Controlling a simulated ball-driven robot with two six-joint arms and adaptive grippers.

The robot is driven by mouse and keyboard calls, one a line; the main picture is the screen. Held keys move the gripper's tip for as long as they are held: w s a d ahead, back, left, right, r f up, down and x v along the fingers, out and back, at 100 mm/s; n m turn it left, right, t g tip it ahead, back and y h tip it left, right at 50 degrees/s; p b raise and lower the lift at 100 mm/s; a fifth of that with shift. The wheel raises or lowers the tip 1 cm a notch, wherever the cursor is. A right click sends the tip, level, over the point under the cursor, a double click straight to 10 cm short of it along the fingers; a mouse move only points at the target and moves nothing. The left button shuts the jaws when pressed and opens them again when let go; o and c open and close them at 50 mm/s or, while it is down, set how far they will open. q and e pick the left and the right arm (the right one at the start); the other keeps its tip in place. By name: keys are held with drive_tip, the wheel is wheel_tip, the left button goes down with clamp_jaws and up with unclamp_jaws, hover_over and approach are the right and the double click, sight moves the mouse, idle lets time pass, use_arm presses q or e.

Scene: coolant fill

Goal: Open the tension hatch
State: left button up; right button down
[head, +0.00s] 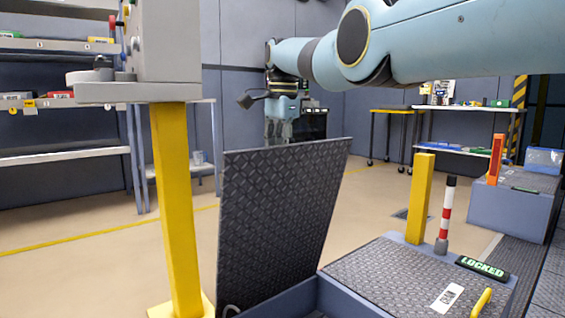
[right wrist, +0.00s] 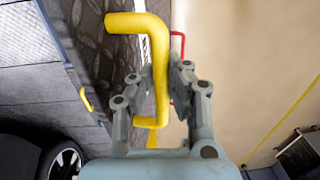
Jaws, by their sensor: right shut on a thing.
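The tension hatch (head: 280,220) is a dark diamond-plate panel. In the head view it stands raised, nearly upright and leaning slightly, above the blue-grey box at the floor. In the right wrist view, its yellow handle (right wrist: 160,55) runs between the fingers of my right gripper (right wrist: 160,78), which is shut on it. The diamond plate also shows there, left of the handle. In the head view my right arm reaches over from the right and its wrist hangs behind the hatch; the handle is hidden there. My left gripper is not in view.
A flat cover with a LOCKED sign (head: 482,268) and a yellow handle (head: 481,303) lies right of the hatch. A yellow post (head: 419,198) and a red-white post (head: 446,212) stand behind it. A yellow pedestal (head: 175,205) stands close left. Floor behind is clear.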

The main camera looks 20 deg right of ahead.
drive_tip(key=shift+a+f, duration=0.1)
drive_tip(key=shift+f, duration=0.05)
idle(0.3)
drive_tip(key=c, duration=1.3)
unclamp_jaws()
drive_tip(key=shift+w, duration=0.1)
